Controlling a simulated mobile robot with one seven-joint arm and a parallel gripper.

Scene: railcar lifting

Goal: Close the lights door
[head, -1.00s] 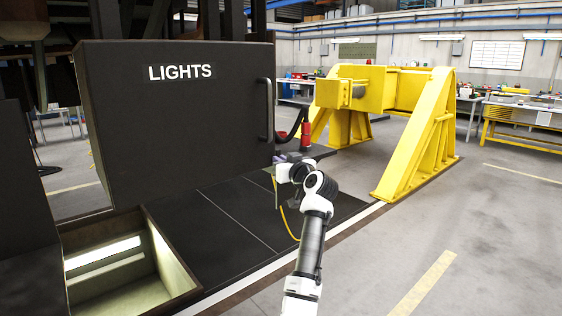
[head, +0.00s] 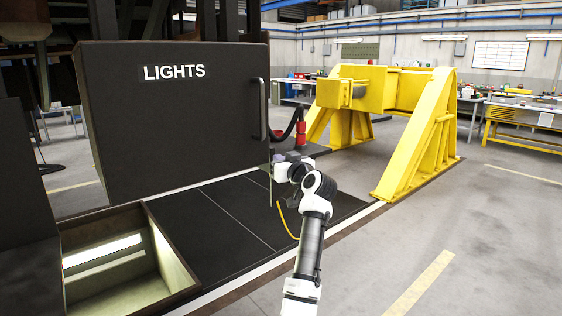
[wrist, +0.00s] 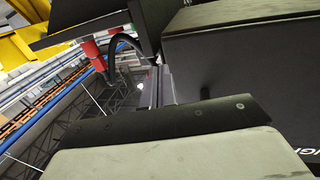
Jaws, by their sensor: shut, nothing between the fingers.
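The lights door (head: 165,125) is a large dark panel with white "LIGHTS" lettering, standing ajar in the head view. Its vertical bar handle (head: 262,108) is near the right edge. My gripper (head: 276,160) is shut and empty at the door's lower right edge, below the handle. I cannot tell whether it touches the door. In the wrist view the dark door face (wrist: 255,75) fills the right side, with part of the lettering at the lower right. My gripper's pale and dark body (wrist: 175,145) covers the bottom there.
An open lit pit (head: 125,265) lies in the floor below the door at left. Dark floor plates (head: 220,215) run beside it. A red cylinder with a black hose (head: 301,133) stands behind my gripper. A yellow stand (head: 415,140) is at right; the grey floor in front is clear.

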